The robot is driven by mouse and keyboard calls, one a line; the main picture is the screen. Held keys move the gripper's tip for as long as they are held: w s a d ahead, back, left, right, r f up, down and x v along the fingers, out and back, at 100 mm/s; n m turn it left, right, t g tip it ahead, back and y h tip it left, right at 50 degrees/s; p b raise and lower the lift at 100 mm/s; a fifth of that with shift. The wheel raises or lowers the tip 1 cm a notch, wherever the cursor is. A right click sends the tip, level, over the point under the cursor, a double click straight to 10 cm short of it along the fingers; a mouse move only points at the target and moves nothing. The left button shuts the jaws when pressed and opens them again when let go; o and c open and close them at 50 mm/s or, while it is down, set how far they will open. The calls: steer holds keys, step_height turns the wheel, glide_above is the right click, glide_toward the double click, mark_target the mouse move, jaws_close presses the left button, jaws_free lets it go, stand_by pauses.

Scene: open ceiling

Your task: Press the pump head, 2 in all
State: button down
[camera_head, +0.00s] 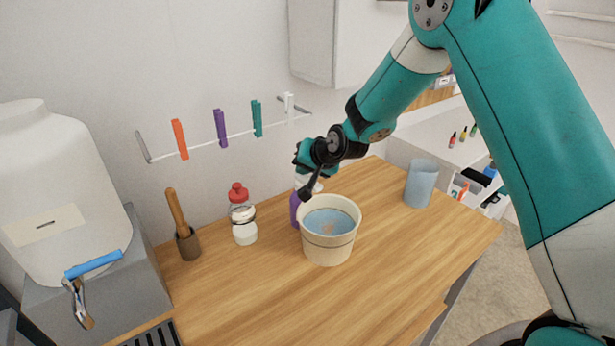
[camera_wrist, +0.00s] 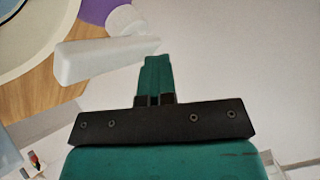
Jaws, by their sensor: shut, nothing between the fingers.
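A purple bottle (camera_head: 295,208) with a white pump top (camera_head: 314,187) stands on the wooden counter, partly hidden behind a beige bucket and my arm's end. In the wrist view its white pump head (camera_wrist: 95,60) lies at upper left, with the spout towards the left and the purple body (camera_wrist: 98,10) behind it. My gripper (camera_head: 303,168) is close above the bottle's top in the head view. In the wrist view my gripper (camera_wrist: 152,62) is shut and empty, its tips beside the right end of the pump head. Whether they touch it is unclear.
The beige bucket (camera_head: 329,243) with blue contents stands just in front of the bottle. A red-capped jar (camera_head: 243,222) and a mortar with pestle (camera_head: 188,243) stand left; a blue-grey cup (camera_head: 420,184) stands right. A clip rail (camera_head: 205,142) runs along the wall. The counter's front is clear.

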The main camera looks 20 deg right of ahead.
mark_target(304, 176)
steer(key=shift+s+d+f+g, duration=0.15)
steer(key=shift+s+f, duration=0.15)
steer(key=shift+f, duration=0.25)
steer(key=shift+s+a+f+g, duration=0.15)
steer(key=shift+s+f, duration=0.15)
steer(key=shift+f, duration=0.25)
steer(key=shift+w+r+p, duration=0.15)
steer(key=shift+r+p, duration=0.9)
steer(key=shift+r, duration=0.55)
steer(key=shift+w+r+p, duration=0.15)
steer(key=shift+r+p, duration=0.85)
steer(key=shift+r, duration=0.55)
steer(key=shift+r, duration=0.1)
